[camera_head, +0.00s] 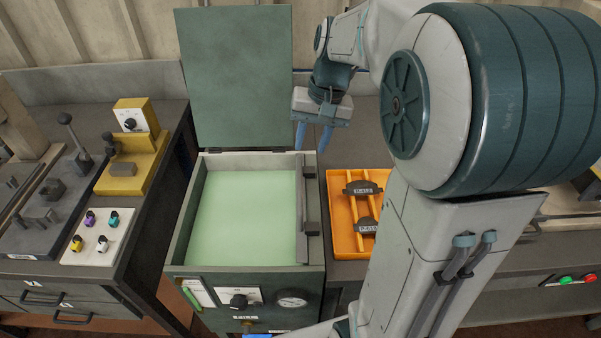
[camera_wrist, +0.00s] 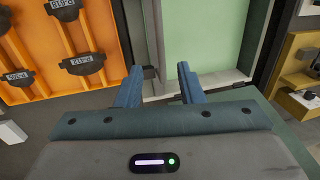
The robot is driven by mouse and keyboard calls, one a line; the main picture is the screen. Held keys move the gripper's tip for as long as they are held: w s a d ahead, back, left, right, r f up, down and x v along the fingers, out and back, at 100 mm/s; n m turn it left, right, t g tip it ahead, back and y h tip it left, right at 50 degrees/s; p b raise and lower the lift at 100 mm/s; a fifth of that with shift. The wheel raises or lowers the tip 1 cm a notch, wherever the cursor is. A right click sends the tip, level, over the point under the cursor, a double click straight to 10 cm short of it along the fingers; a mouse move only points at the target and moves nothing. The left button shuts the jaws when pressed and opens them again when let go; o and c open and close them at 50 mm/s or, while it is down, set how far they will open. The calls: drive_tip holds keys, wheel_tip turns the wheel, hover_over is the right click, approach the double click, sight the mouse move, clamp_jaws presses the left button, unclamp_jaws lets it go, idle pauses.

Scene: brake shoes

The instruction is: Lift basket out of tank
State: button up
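The tank (camera_head: 181,225) is a dark green box holding pale green liquid (camera_head: 243,220), with its lid (camera_head: 236,75) standing open at the back. No basket is clearly visible; the liquid looks opaque. A dark grey bar with small brackets (camera_head: 302,215) runs along the tank's inner right side, and I cannot tell if it belongs to the basket. My gripper (camera_head: 313,137) is above the tank's back right corner, its blue fingers apart and empty. In the wrist view the open fingers (camera_wrist: 159,75) point toward the tank's edge, near a small dark bracket (camera_wrist: 150,72).
An orange tray (camera_head: 341,240) with dark brake shoes (camera_head: 363,188) stands right of the tank. A yellow device (camera_head: 130,165) and a panel of coloured knobs (camera_head: 97,237) are on the left bench. My arm hides much of the right bench.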

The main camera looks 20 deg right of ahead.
sight(300, 180)
drive_tip(key=f, duration=0.3)
drive_tip(key=a+f, duration=0.1)
drive_tip(key=f, duration=0.3)
drive_tip(key=a+f, duration=0.1)
drive_tip(key=f, duration=0.2)
drive_tip(key=shift+w+f, duration=0.15)
drive_tip(key=shift+w, duration=0.1)
clamp_jaws()
